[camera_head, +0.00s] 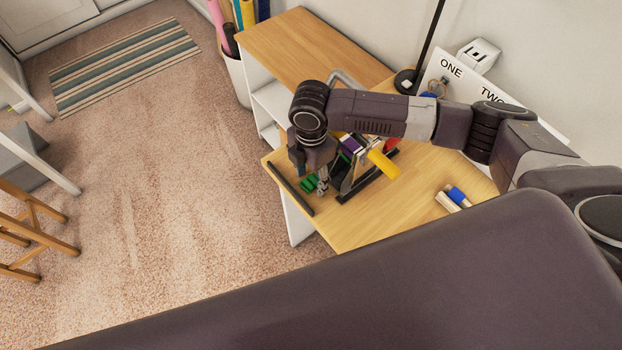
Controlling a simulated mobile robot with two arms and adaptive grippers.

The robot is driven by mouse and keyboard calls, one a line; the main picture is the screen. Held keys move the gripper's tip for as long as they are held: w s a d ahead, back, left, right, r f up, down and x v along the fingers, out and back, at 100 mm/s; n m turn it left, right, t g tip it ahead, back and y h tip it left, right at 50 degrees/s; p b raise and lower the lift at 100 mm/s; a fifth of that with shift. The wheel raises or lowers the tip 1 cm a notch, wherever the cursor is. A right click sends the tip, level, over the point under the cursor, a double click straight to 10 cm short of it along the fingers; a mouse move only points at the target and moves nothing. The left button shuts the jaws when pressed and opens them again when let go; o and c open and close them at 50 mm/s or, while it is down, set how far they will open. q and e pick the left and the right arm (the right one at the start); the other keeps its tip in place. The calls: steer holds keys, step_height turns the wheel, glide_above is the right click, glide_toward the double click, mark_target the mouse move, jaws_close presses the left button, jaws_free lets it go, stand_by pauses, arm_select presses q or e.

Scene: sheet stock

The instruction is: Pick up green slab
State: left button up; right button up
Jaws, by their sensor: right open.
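The green slab (309,184) lies on the wooden desk near its left edge, beside a black rack, and my right arm partly hides it. My right gripper (320,184) points down right at the green slab, open, with its fingers close to it. I cannot tell whether the fingers touch the slab. My left gripper is not in view.
The dark rack (376,184) holds purple, yellow and red pieces right beside my gripper. A black bar (290,189) lies along the desk's left edge. Blue and cream pieces (453,198) lie to the right. The desk (350,228) is bare in front.

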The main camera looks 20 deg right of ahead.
steer(key=shift+s, duration=0.1)
steer(key=c, duration=0.4)
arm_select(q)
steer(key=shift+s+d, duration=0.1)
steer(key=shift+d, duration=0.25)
arm_select(e)
steer(key=c, duration=0.7)
steer(key=shift+r, duration=0.1)
steer(key=shift+c, duration=0.2)
